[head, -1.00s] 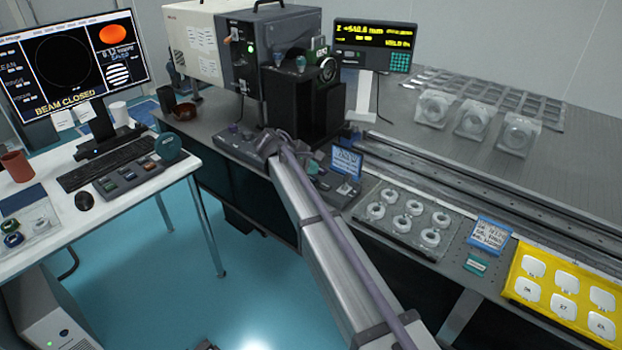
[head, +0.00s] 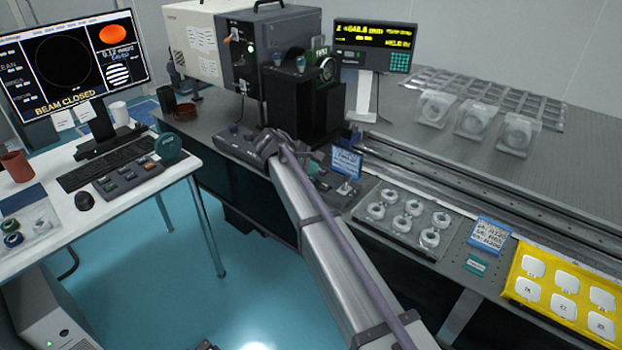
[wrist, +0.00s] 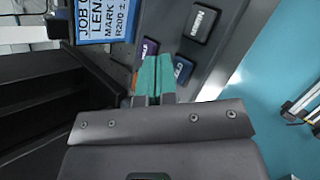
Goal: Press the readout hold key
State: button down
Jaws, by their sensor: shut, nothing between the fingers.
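My gripper (wrist: 153,78) shows in the wrist view with its two teal fingertips shut together and empty. They are over a grey key panel (wrist: 222,50), between a purple key (wrist: 149,47) and a blue key (wrist: 184,70). A dark key with a white label (wrist: 203,23) lies further up, and part of an orange key shows left of the fingers. The labels are too small or cut off to tell which is the hold key. Contact with a key cannot be told. In the head view the yellow-lit readout (head: 372,38) stands at the back; my arm hides the fingertips.
A blue job card (wrist: 103,20) stands beside the panel; it also shows in the head view (head: 346,162). A dark block (wrist: 40,95) is close on the left in the wrist view. A tray of rings (head: 403,215) and a yellow tray (head: 515,292) lie to the right.

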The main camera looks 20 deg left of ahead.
jog(key=shift+f+b, duration=0.4)
jog(key=shift+f+b, duration=0.45)
dwell(0.6)
jog(key=shift+r, duration=0.15)
jog(key=shift+r+p, duration=0.75)
jog(key=shift+p, duration=0.15)
notch_tip(320, 180, up, 5)
jog(key=p, duration=0.5)
